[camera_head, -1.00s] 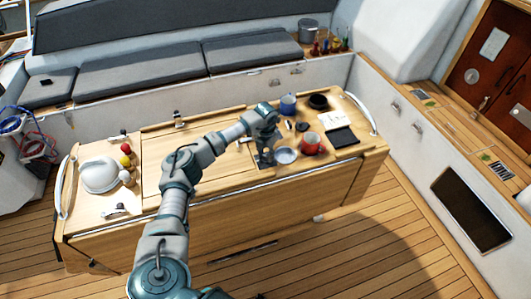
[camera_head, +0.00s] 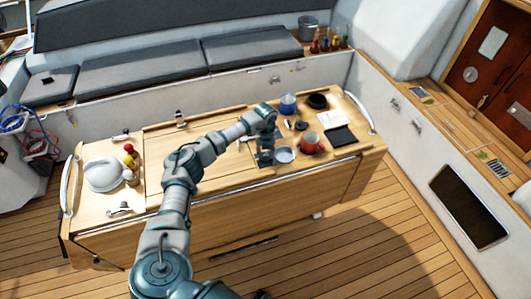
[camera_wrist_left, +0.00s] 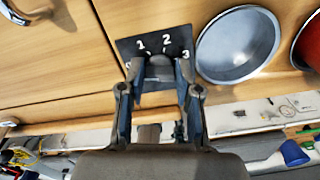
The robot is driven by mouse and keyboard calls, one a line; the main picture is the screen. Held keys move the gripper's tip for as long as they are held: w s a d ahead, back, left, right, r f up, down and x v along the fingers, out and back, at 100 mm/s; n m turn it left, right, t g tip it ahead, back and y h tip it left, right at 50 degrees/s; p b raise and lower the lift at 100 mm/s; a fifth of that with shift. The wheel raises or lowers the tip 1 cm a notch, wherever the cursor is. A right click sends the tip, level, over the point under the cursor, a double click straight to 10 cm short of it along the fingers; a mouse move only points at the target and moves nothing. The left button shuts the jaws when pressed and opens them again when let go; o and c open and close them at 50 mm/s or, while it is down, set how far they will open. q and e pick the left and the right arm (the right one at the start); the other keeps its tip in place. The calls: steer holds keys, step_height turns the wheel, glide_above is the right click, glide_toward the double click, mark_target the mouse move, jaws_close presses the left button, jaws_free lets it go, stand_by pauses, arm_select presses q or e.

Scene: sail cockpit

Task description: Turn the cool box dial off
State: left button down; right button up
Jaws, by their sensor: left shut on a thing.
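The cool box dial (camera_wrist_left: 160,68) sits on a dark plate (camera_wrist_left: 130,47) marked with white numbers 1, 2 and 3, and a partly covered mark at the left. In the left wrist view my left gripper (camera_wrist_left: 160,80) has its fingers on both sides of the dial and is shut on it. The fingers hide much of the dial, so its pointer is hard to read. In the head view my left gripper (camera_head: 265,158) reaches down onto the wooden table top (camera_head: 215,165), just left of a metal bowl (camera_head: 285,155).
The bowl (camera_wrist_left: 238,45) stands close to the right of the plate. A red mug (camera_head: 310,143), a blue pot (camera_head: 288,104), a black bowl (camera_head: 318,101) and a black pad (camera_head: 340,136) stand farther right.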

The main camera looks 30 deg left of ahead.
arm_select(q)
steer(key=shift+w+a+r, duration=0.1)
steer(key=shift+w+r, duration=0.05)
steer(key=shift+r, duration=0.05)
steer(key=c, duration=0.9)
jaws_free()
steer(key=shift+o, duration=0.5)
steer(key=shift+f, duration=0.2)
step_height(320, 180, up, 12)
